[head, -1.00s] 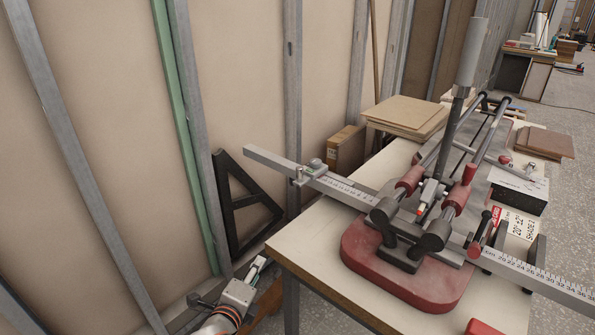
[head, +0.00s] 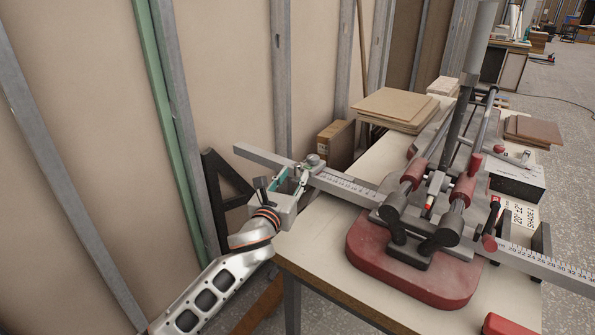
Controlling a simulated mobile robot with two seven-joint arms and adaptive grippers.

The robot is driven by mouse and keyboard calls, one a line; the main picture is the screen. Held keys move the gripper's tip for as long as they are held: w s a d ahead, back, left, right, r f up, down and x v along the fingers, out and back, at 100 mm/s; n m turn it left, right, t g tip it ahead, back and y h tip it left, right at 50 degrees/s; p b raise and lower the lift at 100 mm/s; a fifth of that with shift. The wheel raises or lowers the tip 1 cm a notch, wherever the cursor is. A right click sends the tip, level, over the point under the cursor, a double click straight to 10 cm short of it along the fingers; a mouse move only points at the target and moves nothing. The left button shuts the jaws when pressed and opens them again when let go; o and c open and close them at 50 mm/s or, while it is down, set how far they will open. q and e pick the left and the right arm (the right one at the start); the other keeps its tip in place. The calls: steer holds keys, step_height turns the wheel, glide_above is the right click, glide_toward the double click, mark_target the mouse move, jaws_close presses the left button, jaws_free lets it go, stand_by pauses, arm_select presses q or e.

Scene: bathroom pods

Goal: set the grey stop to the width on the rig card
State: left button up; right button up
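The grey stop (head: 313,161) sits on the left part of the flat metal rule bar (head: 345,186), beyond the table's left edge. My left gripper (head: 292,172) is at the stop, coming from the lower left. Its fingers are apart, around or beside the stop's small front knob; I cannot tell whether they touch it. My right gripper is not in view.
The red-based cutting machine (head: 400,270) fills the table (head: 330,280). Brown boards (head: 395,107) are stacked behind it. A black triangular bracket (head: 215,190) leans by the stud wall, close to my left arm. A red object (head: 505,325) is at the bottom edge.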

mark_target(297, 172)
arm_select(q)
steer(key=x, duration=0.1)
steer(key=b+x, duration=0.1)
steer(key=x, duration=0.1)
steer(key=shift+w+d+f, duration=0.1)
steer(key=shift+w+f, duration=0.1)
steer(key=shift+w, duration=0.1)
steer(key=shift+w+d+r, duration=0.1)
steer(key=shift+w+r, duration=0.05)
steer(key=shift+w, duration=0.25)
jaws_close()
